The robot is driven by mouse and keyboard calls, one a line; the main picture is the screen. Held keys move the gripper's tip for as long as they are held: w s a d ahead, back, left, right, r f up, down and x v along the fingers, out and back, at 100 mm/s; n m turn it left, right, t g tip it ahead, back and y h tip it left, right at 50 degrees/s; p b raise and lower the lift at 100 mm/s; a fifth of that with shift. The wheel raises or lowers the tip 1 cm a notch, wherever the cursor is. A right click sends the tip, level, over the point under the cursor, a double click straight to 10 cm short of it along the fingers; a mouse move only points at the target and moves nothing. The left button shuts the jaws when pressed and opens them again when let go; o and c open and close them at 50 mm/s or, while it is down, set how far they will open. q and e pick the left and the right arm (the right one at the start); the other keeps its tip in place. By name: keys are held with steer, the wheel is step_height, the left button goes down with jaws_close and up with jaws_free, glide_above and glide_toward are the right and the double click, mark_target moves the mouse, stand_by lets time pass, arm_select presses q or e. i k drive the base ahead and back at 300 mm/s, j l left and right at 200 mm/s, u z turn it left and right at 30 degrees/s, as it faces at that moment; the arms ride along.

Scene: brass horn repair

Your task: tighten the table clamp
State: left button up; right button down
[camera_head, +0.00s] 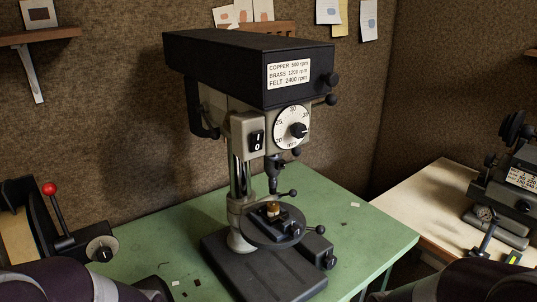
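A drill press stands on a green bench, with a dark head (255,68), a grey column (236,172) and a black base (265,272). Its round dark work table (262,229) sits at the column, below the chuck (273,180). A small brass-coloured piece (272,208) is on the table. A short lever with a black ball end (290,194) shows behind the table, and another black-knobbed lever (318,230) shows at its right. I cannot tell which lever is the table clamp or how tight it is. Parts of my arms show at the bottom corners; neither gripper shows.
The green bench top (375,235) is clear right of the press, apart from small scraps. A device with a red-knobbed lever (50,190) stands at left. A pale bench (430,195) at right carries a dark machine (510,190). A shelf (40,34) hangs upper left.

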mark_target(293, 193)
steer(key=k, duration=0.65)
steer(key=u, duration=2)
steer(key=l, duration=0.9)
steer(key=k+l, duration=0.15)
steer(key=l, duration=1.65)
steer(key=k+l, duration=0.1)
steer(key=l, duration=0.8)
steer(key=u, duration=0.05)
